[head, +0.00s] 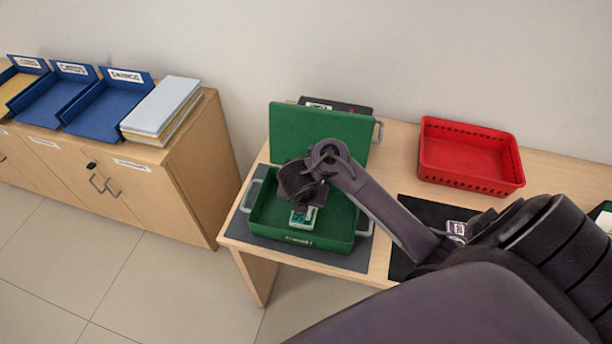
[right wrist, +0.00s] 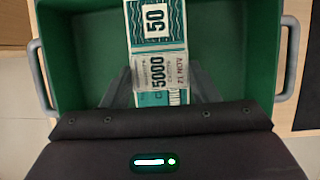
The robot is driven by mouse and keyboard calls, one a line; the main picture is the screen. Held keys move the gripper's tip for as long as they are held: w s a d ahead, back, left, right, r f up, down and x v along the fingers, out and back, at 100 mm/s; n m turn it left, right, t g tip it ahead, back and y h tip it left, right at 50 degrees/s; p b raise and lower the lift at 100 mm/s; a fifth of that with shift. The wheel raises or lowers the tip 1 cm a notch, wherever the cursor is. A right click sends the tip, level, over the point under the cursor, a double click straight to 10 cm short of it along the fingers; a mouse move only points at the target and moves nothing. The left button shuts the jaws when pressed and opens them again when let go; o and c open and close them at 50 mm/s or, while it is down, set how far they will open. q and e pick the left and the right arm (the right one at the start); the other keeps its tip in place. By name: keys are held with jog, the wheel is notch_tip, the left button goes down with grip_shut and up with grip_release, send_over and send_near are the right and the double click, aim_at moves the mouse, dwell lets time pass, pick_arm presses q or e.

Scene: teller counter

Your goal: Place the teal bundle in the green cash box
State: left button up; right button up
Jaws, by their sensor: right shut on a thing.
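The green cash box (head: 262,220) stands on a dark mat near the left end of the counter, its lid (head: 350,130) raised at the back. My right gripper (head: 304,207) is over the box, pointing down, shut on the teal bundle (head: 303,218). In the right wrist view the teal bundle (right wrist: 158,25) shows between the fingers, with "50" and "5000" printed on it and a pale band around it. The box interior (right wrist: 90,50) lies around and below it. I cannot tell whether the bundle touches the box floor. My left gripper is not in view.
A red basket (head: 470,165) stands at the back right of the counter. A black mat (head: 430,215) with a small item (head: 457,229) lies beside the box. A dark device (head: 340,106) is behind the lid. Blue trays (head: 110,110) sit on a cabinet at left.

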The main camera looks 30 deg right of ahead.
notch_tip(320, 180, down, 5)
jog(key=b, duration=0.3)
jog(key=shift+f, duration=0.15)
jog(key=o, duration=1)
jog(key=p+v, duration=0.9)
jog(key=v, duration=0.3)
jog(key=shift+w, duration=0.1)
